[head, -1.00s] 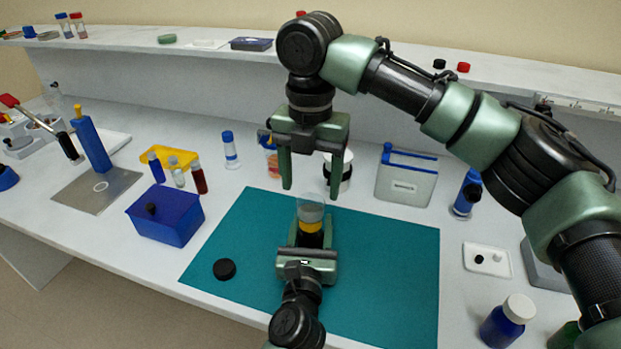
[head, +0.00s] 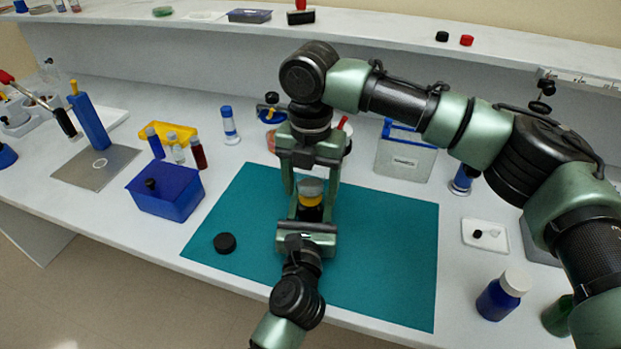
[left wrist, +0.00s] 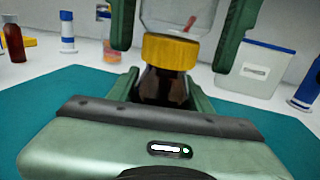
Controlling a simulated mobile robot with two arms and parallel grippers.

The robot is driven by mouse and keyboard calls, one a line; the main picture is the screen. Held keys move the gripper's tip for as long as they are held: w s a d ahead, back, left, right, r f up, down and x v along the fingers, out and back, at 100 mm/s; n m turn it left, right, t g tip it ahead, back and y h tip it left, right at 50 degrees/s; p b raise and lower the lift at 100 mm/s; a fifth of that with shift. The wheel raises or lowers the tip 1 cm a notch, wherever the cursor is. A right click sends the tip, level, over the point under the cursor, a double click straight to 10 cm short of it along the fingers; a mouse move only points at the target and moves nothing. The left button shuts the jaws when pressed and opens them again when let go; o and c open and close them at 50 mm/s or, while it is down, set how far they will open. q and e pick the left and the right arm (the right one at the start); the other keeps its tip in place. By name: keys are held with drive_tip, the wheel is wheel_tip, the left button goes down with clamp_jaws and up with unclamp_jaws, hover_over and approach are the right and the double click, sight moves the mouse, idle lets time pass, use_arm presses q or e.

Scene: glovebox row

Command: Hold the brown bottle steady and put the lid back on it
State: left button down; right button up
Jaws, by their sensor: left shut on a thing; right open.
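The brown bottle (left wrist: 163,88) stands upright between the fingers of my left gripper (head: 311,214), which is shut on it above the teal mat. A yellow ribbed collar (left wrist: 170,51) sits on its top, with a clear cup-like part (left wrist: 180,14) above it. In the head view the clear part looks greyish (head: 311,187). My right gripper (head: 311,180) points down from above, open, one finger on each side of the clear part. Whether either finger touches it I cannot tell. A black round lid (head: 224,243) lies on the mat to the left.
The teal mat (head: 385,260) is mostly clear. A blue box (head: 165,192) and several small vials stand left of it. A blue bottle with a white cap (head: 503,295) and a small white tray (head: 485,235) are at the right. A pale container (head: 405,158) stands behind.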

clamp_jaws()
drive_tip(key=m, duration=0.5)
drive_tip(key=shift+m, duration=0.4)
drive_tip(key=m, duration=0.6)
drive_tip(key=shift+m, duration=0.3)
drive_tip(key=m, duration=0.4)
drive_tip(key=shift+m, duration=0.4)
drive_tip(key=m, duration=0.9)
drive_tip(key=shift+a, duration=0.1)
drive_tip(key=m, duration=0.3)
drive_tip(key=shift+o, duration=0.6)
unclamp_jaws()
